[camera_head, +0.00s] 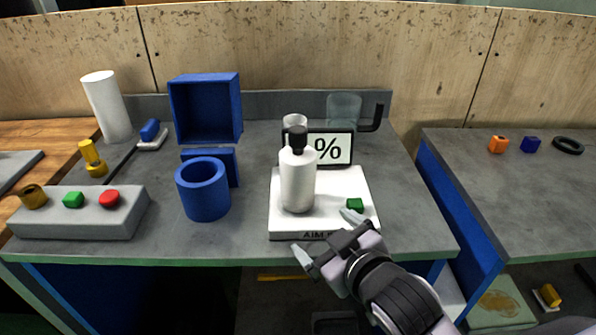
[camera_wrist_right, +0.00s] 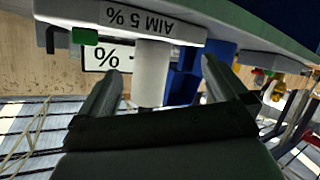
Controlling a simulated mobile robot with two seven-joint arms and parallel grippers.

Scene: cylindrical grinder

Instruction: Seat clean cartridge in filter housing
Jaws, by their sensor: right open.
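A plain white cylinder (camera_head: 107,106), which looks like the clean cartridge, stands upright at the back left of the grey bench. A blue open-topped cylinder (camera_head: 205,192), which looks like the filter housing, stands near the bench's middle; its inside is mostly hidden. My right gripper (camera_head: 325,235) is open at the bench's front edge, in front of a white device and well to the right of both. In the right wrist view its fingers (camera_wrist_right: 161,82) are apart with nothing gripped; a white bottle (camera_wrist_right: 152,72) shows beyond them. My left gripper is not in view.
The white device (camera_head: 350,190) bears a black-capped bottle (camera_head: 298,180), a % display (camera_head: 329,149) and a green button (camera_head: 355,205). A blue open box (camera_head: 206,108) stands behind the blue cylinder. A grey button box (camera_head: 80,215) sits front left. A clear jug (camera_head: 343,110) stands behind.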

